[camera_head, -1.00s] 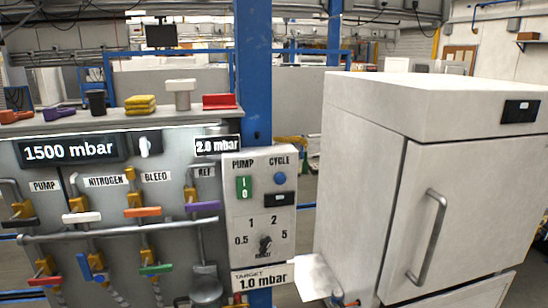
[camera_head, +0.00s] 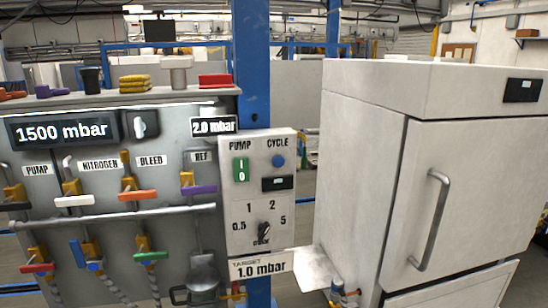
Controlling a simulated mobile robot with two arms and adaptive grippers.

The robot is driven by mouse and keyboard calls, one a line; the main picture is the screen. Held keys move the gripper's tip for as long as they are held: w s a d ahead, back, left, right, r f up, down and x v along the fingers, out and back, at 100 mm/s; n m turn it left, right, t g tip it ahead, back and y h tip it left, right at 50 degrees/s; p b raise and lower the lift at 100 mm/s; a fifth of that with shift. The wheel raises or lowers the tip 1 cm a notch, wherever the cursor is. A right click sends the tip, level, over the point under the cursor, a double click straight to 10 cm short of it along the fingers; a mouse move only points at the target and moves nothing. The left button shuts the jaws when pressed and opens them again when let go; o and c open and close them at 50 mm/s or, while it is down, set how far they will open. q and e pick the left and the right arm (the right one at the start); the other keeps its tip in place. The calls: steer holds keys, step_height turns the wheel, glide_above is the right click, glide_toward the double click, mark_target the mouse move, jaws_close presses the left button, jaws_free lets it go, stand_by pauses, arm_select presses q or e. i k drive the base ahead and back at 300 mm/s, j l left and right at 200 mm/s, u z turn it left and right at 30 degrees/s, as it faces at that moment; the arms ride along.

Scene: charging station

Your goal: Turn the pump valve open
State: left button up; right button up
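The pump valve (camera_head: 15,193) is at the far left of the panel, below the PUMP label (camera_head: 37,170). It has a yellow body and a dark handle (camera_head: 13,206) lying roughly level, across the upright pipe. The left end of the handle is at or past the picture's edge. The pressure display (camera_head: 66,132) above reads 1500 mbar. Neither of my grippers shows in the head view.
Valves with white (camera_head: 78,200), orange (camera_head: 137,197) and purple (camera_head: 199,189) handles stand to the right. Red, blue and green handles are below. A control box (camera_head: 258,190) and a white cabinet (camera_head: 365,170) stand further right. Loose items lie on the top shelf.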

mark_target(5, 207)
steer(key=u, duration=1.5)
